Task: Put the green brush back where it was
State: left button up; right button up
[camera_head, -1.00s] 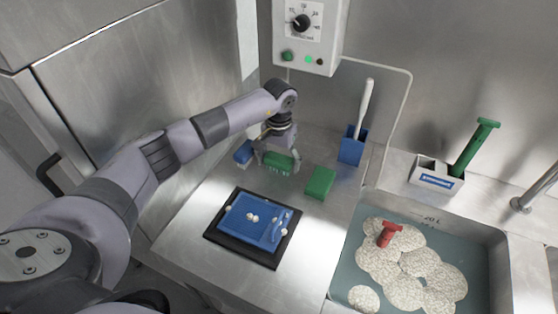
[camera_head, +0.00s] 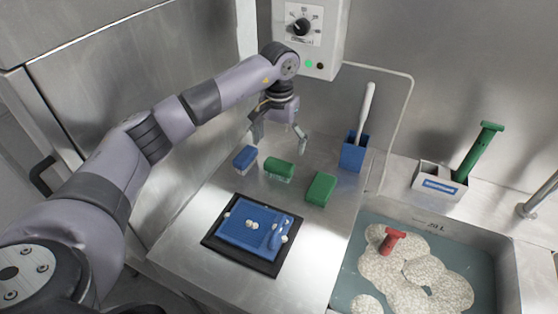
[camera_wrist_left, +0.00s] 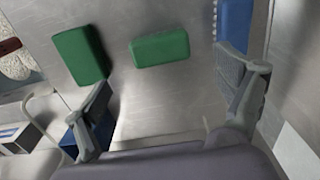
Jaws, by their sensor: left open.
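The green brush (camera_head: 279,168) lies on the steel counter, green back up with pale bristles beneath, between a blue brush (camera_head: 245,156) and a green block (camera_head: 321,188). My left gripper (camera_head: 278,145) is open and empty above the green brush, with its fingers spread and apart from it. In the left wrist view the green brush (camera_wrist_left: 160,49) lies beyond the open fingers, with the green block (camera_wrist_left: 82,55) to its left and the blue brush (camera_wrist_left: 236,20) to its right. My right gripper is not in view.
A black-rimmed blue tray (camera_head: 209,238) with small white pieces lies in front. A blue holder (camera_head: 352,155) with a white-handled tool stands behind right. A sink (camera_head: 480,222) with pale discs and a red-handled item is at right, beside a white box (camera_head: 428,177) holding a green-handled tool.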

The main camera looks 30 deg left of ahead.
aim_at(279, 163)
pick_arm(q)
jog(key=shift+r, duration=1.55)
